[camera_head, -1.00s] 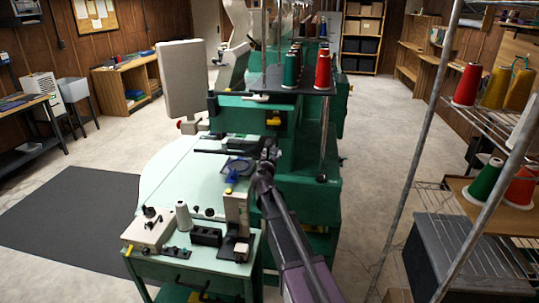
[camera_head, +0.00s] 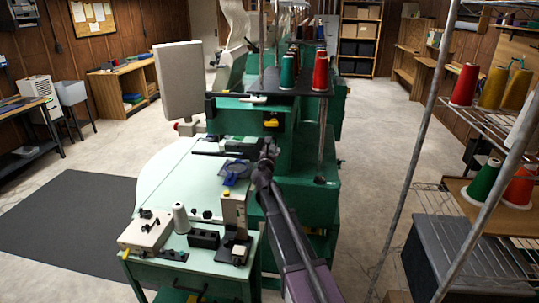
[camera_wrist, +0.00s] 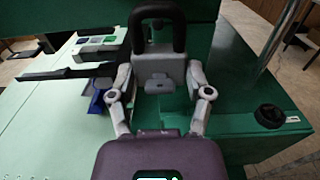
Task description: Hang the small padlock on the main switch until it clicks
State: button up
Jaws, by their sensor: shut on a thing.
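My gripper (camera_wrist: 160,84) is shut on a padlock (camera_wrist: 158,66) in the wrist view. The padlock has a grey body between the two fingers and a thick black shackle that points away from my gripper, toward a dark green surface. In the head view my gripper (camera_head: 268,152) is beside the green machine, and the padlock cannot be made out there. I cannot surely pick out the main switch; a small yellow and black part (camera_head: 271,122) sits on the machine's green front.
The pale table (camera_head: 180,180) carries a blue item (camera_head: 235,170). Thread cones (camera_head: 321,72) stand on the machine. A wire shelf (camera_head: 490,120) is at the right.

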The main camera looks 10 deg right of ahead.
jog(key=shift+x, duration=2.05)
jog(key=shift+f+b, duration=0.35)
jog(key=shift+f, duration=0.05)
jog(key=shift+w+f, duration=0.15)
jog(key=o, duration=1.2)
jog(key=shift+c, duration=0.2)
jog(key=v, duration=1.2)
